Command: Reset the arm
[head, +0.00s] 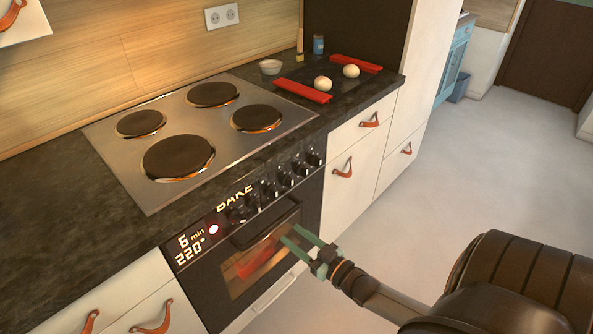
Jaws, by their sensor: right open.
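My right arm (385,300) comes in from the lower right. My right gripper (291,238) has green fingers that are open and empty. In the picture they lie over the right part of the oven door (235,277); I cannot tell whether they touch it. The oven door is closed, with a dark handle (265,228) along its top. Something red shows behind its glass. The oven panel reads BAKE, 6 min and 220°. My left gripper is not in view.
A hob (205,130) with several burners is set in the dark countertop (60,190). Two pale round items (323,83) and two red handles (303,91) of a dark tray lie at the back right. A small bowl (270,67) stands nearby. The floor (440,200) at right is clear.

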